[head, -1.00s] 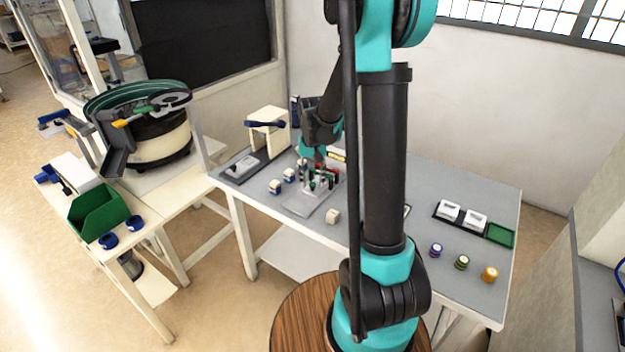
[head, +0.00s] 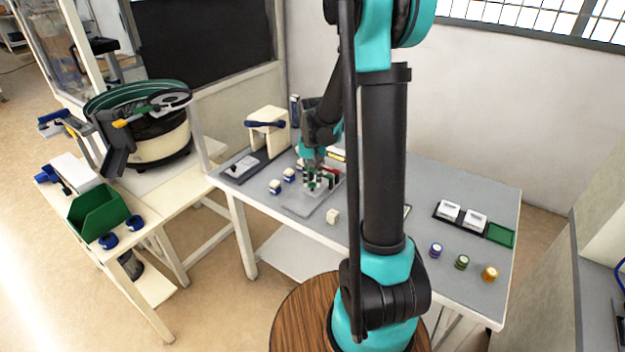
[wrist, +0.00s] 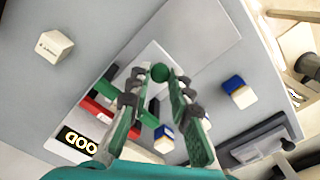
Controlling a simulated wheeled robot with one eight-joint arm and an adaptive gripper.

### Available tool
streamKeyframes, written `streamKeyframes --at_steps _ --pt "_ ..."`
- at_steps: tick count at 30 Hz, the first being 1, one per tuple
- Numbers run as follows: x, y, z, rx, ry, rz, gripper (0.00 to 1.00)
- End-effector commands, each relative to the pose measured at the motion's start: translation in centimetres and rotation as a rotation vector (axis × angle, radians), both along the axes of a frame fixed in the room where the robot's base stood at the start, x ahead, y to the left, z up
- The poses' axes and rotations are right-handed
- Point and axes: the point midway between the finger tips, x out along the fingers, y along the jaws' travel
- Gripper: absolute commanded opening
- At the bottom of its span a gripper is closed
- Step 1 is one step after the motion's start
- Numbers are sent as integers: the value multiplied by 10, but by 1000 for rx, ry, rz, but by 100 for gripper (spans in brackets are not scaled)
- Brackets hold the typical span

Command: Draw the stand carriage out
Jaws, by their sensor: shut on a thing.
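My gripper (wrist: 155,79) points down over the small stand at the table's left part, and it also shows in the head view (head: 314,166). Its fingers are closed around a round green knob (wrist: 158,71). The knob appears to belong to the stand's white carriage (head: 312,184), which is partly covered by the fingers. A light grey plate (wrist: 205,38) extends beyond the knob in the wrist view. How the knob joins the carriage is hidden.
A cream block (head: 333,216) lies near the plate (head: 298,207). Blue-and-white blocks (head: 275,187) stand to its left. A cream frame with a dark blue handle (head: 266,125) stands behind left. White trays (head: 448,210) and coloured round pieces (head: 462,262) are at right.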

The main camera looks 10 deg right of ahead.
Motion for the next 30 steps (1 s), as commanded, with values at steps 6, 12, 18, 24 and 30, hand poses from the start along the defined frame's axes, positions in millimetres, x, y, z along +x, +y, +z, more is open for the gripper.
streamKeyframes --at_steps 6,12,18,24,30 --pt "-29 30 0 1 0 5 0" --pt "-53 54 0 1 0 4 0" --pt "-59 59 0 2 1 1 0" --pt "-60 60 0 5 3 2 21" --pt "-59 59 0 4 2 1 41"
